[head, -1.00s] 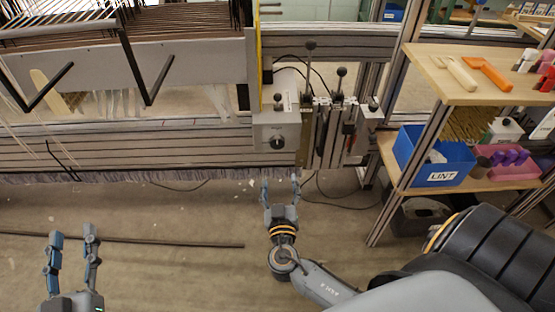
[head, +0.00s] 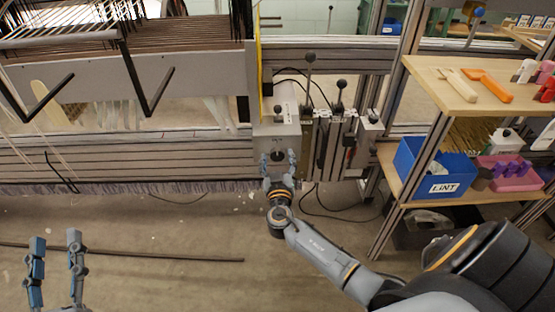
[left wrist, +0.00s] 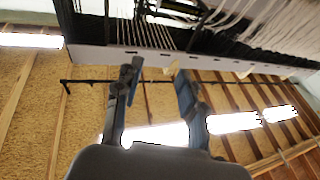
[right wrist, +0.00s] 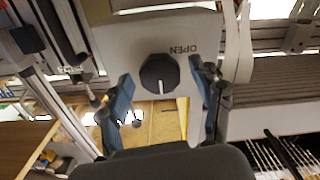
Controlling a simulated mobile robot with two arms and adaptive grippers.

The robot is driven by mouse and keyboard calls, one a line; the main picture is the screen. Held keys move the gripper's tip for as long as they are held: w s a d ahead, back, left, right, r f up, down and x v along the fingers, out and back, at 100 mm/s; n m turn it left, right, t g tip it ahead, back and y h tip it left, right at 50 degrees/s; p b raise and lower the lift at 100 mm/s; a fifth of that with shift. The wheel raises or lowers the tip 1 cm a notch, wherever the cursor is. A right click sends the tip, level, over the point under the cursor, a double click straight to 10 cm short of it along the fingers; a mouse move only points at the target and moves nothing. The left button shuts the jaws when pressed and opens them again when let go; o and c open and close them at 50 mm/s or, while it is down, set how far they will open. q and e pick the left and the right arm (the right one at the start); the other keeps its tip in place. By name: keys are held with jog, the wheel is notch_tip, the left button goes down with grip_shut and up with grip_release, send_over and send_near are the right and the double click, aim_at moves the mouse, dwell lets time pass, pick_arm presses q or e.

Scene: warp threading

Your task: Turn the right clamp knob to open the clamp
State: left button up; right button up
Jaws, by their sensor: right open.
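The right clamp is a light grey box (head: 268,132) at the right end of the loom beam in the head view. Its round black knob (head: 278,155) faces me. In the right wrist view the knob (right wrist: 159,74) has a white pointer line and the word OPEN printed beside it. My right gripper (head: 278,158) is open in front of the knob. In the right wrist view its fingertips (right wrist: 160,82) stand on either side of the knob, apart from it. My left gripper (head: 55,240) is open and empty at the lower left, and shows in the left wrist view (left wrist: 157,72).
Black ball-topped levers (head: 309,57) rise beside the clamp. A wooden shelf (head: 450,88) with tools stands at the right, above a blue LINT bin (head: 428,182). Free floor lies below the beam.

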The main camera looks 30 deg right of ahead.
jog(key=shift+d, duration=0.1)
jog(key=c, duration=1.2)
jog(key=shift+o, duration=0.2)
